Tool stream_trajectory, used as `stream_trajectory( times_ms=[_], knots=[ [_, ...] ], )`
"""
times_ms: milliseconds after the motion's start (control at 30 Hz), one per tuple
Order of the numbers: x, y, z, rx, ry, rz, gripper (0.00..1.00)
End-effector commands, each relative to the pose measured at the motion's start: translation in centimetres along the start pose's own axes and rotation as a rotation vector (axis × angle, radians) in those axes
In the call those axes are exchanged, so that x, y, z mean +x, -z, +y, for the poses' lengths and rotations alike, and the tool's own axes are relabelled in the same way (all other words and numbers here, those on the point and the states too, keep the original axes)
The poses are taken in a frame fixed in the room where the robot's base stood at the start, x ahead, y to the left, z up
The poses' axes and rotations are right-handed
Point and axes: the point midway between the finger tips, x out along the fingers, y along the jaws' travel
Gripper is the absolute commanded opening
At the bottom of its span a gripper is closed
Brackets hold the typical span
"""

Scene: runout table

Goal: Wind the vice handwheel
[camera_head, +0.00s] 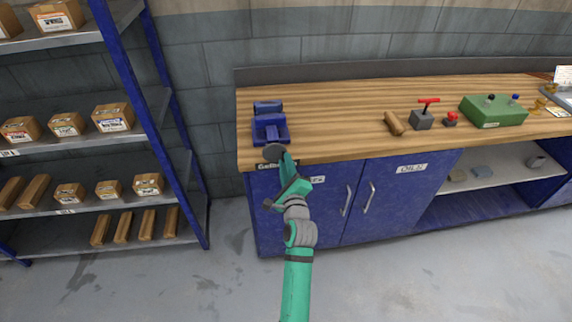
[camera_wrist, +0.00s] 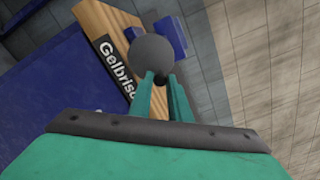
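The blue vice (camera_head: 269,125) stands on the left end of the wooden bench. Its round grey handwheel (camera_head: 274,150) sits at the bench's front edge, and faces me in the wrist view (camera_wrist: 152,52). A small dark knob (camera_wrist: 160,79) stands out from the lower part of the wheel. My green gripper (camera_head: 286,160) is at the handwheel, in front of the bench. In the wrist view its two fingertips (camera_wrist: 161,84) lie on either side of the knob and look closed on it. The fingers hide the knob's sides and part of the wheel's lower rim.
The wooden benchtop (camera_head: 340,120) is clear right of the vice as far as a wooden cylinder (camera_head: 395,123). Beyond are a grey box with a red lever (camera_head: 423,118) and a green box (camera_head: 494,111). Blue cupboards (camera_head: 335,204) stand below. A blue-posted shelf rack (camera_head: 128,95) stands left.

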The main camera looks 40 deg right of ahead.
Motion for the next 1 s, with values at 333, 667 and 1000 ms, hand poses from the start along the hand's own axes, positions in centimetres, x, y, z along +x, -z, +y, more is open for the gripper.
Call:
stream_trajectory(
  times_ms=[333, 667, 1000],
  knots=[
    [0.0, -0.5, -0.6, -0.252, 0.001, 0.001, 0.00],
    [0.0, -0.7, -0.6, -0.304, -0.001, 0.000, 0.00],
    [0.0, -1.3, -0.9, -0.556, -0.001, 0.001, 0.00]
  ],
)
